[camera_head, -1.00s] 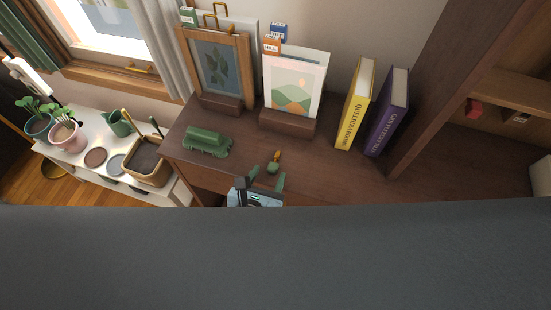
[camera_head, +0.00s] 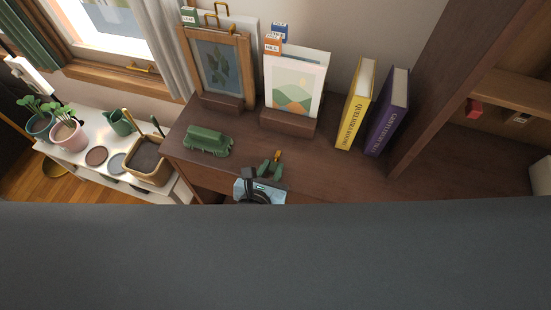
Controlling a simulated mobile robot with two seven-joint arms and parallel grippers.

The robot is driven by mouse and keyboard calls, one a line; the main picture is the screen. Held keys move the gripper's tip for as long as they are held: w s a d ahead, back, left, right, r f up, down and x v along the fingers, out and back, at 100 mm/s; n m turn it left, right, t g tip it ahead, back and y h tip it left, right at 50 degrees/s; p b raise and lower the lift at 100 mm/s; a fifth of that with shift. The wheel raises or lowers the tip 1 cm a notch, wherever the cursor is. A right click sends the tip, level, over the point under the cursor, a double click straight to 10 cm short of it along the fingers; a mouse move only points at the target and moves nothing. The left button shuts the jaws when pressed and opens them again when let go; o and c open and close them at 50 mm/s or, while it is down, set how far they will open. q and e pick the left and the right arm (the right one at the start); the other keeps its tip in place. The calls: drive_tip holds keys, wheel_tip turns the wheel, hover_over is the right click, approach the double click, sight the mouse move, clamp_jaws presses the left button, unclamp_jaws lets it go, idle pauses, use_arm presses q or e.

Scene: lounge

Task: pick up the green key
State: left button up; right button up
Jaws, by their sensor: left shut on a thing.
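The green key (camera_head: 277,156) is small in the head view, near the front edge of the dark brown desk top. Its brass-orange part shows beyond my fingertips, and its green part is largely hidden between them. I cannot tell whether the key is clear of the desk. My right gripper is not in view.
A green toy locomotive (camera_head: 208,141) stands left of the gripper. Behind are a framed leaf picture (camera_head: 220,65), an art card (camera_head: 293,90), a yellow book (camera_head: 355,105) and a purple book (camera_head: 388,113). The desk (camera_head: 330,175) is clear to the right.

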use_arm(q)
drive_tip(key=shift+r, duration=0.5)
wheel_tip(320, 180, up, 2)
drive_tip(key=shift+r, duration=0.15)
drive_tip(key=s+a+r+b, duration=0.1)
drive_tip(key=s+a+b, duration=0.1)
drive_tip(key=s+a, duration=0.9)
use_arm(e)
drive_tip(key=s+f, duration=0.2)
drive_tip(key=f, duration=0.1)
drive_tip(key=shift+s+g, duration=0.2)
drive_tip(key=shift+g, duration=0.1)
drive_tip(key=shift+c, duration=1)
use_arm(q)
drive_tip(key=w+a+r+n+g+y, duration=0.1)
drive_tip(key=w+a+r+n+y, duration=0.8)
drive_tip(key=w+r+y, duration=0.1)
drive_tip(key=shift+w+a+r+y, duration=0.3)
drive_tip(key=shift+w+a+r, duration=0.1)
drive_tip(key=shift+w+r, duration=0.5)
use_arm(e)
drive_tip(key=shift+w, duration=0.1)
